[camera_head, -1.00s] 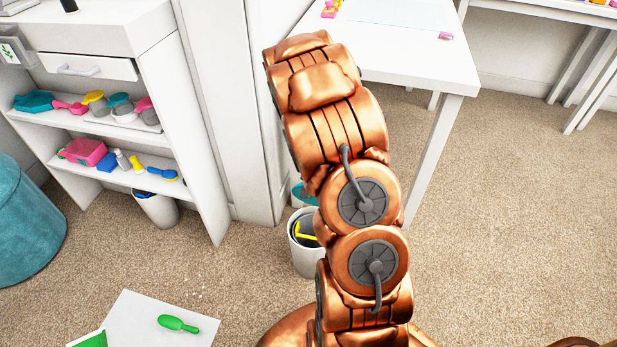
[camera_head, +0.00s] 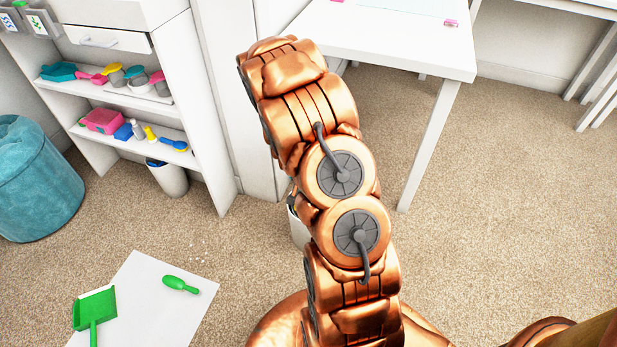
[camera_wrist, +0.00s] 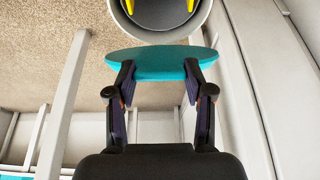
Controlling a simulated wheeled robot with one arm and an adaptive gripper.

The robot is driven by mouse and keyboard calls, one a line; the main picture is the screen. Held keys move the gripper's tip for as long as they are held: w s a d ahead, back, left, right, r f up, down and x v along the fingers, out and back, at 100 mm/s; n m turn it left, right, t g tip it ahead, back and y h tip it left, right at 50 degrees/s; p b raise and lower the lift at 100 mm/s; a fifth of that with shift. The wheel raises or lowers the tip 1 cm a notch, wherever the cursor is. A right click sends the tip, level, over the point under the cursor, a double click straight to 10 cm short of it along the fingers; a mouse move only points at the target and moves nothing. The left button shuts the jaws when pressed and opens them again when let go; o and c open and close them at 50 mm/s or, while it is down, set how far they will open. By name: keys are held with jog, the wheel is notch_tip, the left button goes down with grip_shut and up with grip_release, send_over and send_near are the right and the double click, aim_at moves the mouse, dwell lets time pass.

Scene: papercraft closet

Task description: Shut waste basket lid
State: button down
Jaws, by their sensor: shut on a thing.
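The white waste basket (camera_head: 299,228) stands on the carpet, mostly hidden behind my arm in the head view. In the wrist view its open round mouth (camera_wrist: 162,33) is at the top, with a dark interior and yellow pieces inside. The round teal lid (camera_wrist: 155,64) is off the mouth, beside the rim. My gripper (camera_wrist: 158,78) is shut on the lid, with a finger at either side of it. Whether the lid touches the rim is unclear. The gripper and lid are hidden in the head view.
A white table (camera_head: 400,40) stands behind my arm, with a white cabinet wall close by. A shelf unit (camera_head: 150,110) with cleaning items and another bin (camera_head: 170,179) is at left. A teal pouf (camera_head: 35,180) and a white sheet (camera_head: 150,300) with a green dustpan (camera_head: 95,308) lie left. Carpet at right is clear.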

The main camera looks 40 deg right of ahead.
jog(key=shift+s+a+f, duration=0.3)
jog(key=shift+a+f, duration=0.15)
jog(key=shift+w+a, duration=0.1)
jog(key=shift+c, duration=2.2)
grip_release()
jog(key=shift+r, duration=0.1)
jog(key=v, duration=1.1)
jog(key=shift+r, duration=0.45)
jog(key=shift+a, duration=0.1)
